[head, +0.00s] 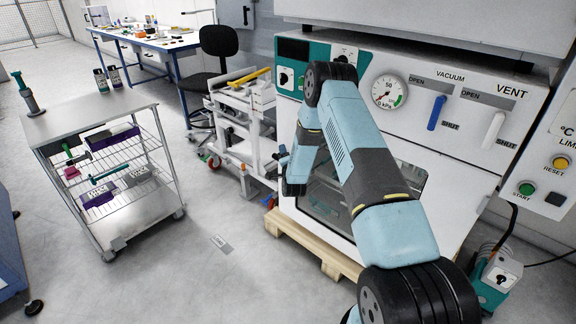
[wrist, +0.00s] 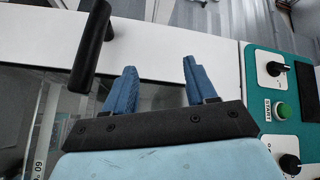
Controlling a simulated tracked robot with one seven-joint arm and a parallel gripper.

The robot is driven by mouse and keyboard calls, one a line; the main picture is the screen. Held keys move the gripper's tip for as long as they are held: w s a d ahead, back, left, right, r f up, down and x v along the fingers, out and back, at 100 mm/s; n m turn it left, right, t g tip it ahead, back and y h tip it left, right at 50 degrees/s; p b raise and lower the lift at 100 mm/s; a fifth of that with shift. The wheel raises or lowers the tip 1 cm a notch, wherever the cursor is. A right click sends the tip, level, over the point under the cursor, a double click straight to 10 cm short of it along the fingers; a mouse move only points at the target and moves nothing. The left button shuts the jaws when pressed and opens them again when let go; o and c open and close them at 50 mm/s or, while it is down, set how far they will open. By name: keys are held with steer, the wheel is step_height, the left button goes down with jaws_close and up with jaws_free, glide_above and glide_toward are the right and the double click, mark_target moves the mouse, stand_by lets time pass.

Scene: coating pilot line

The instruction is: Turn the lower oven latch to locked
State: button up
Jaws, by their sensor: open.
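The oven (head: 352,130) is a white cabinet with a glazed door, partly hidden behind my arm in the head view. In the wrist view a black bar-shaped handle (wrist: 92,48), which looks like an oven latch, stands out from the white oven front (wrist: 150,45). I cannot tell whether it is the upper or lower latch. No latch shows clearly in the head view. My gripper (wrist: 158,75) is open with two blue fingers, nothing between them. The handle is left of the left finger and apart from it.
A teal panel with knobs and a green button (wrist: 281,110) is right of my gripper. A blue VACUUM handle (head: 436,112) and white VENT handle (head: 493,130) are high on the oven. A wire-shelf cart (head: 95,125) stands left, with open floor between.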

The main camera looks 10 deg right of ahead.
steer(key=s+f+m+t+h, duration=0.25)
steer(key=s+f, duration=0.35)
steer(key=f, duration=0.7)
steer(key=shift+m+g+y, duration=0.35)
steer(key=x, duration=1.3)
steer(key=shift+w+d, duration=0.25)
steer(key=shift+d, duration=0.2)
steer(key=shift+c, duration=0.3)
jaws_close()
